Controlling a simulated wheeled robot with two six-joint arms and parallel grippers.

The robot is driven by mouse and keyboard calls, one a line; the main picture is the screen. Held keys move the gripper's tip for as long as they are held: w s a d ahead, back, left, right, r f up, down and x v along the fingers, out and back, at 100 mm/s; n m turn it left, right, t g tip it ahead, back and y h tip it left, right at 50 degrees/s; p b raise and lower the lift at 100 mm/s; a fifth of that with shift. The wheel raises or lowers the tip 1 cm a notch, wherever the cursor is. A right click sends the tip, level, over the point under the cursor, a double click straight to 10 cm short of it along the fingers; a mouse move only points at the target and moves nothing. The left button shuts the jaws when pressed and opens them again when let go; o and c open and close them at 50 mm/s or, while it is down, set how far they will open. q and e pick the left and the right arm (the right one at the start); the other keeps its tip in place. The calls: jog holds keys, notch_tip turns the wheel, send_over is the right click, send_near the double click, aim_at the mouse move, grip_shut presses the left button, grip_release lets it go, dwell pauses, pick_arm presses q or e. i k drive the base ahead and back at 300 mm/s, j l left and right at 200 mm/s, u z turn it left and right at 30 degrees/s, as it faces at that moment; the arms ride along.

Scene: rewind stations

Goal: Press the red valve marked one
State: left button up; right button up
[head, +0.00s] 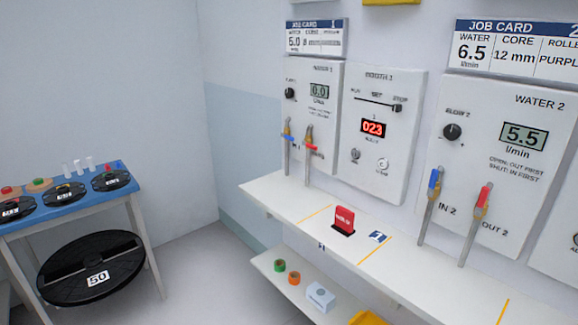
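The red valve handle of station 1 (311,147) is on the right-hand pipe below the WATER 1 panel (307,112). It lies across its pipe. The blue valve handle beside it (287,137), at IN 1, also lies across its pipe. The WATER 1 display (319,91) seems to read 0.0. A second red handle (484,196) is at OUT 2, lined up with its pipe, beside a blue handle (435,182) at IN 2. The WATER 2 display (523,137) reads 5.5. Neither of my grippers shows in the head view.
A white shelf (270,196) runs under the panels, with a red card in a holder (344,219) on it. A lower shelf (268,267) holds small rolls and a white box (320,296). A blue-topped table (33,212) with black discs stands left. Floor between is clear.

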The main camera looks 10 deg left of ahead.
aim_at(305, 143)
jog(key=i, duration=1.2)
jog(key=j+u, duration=0.05)
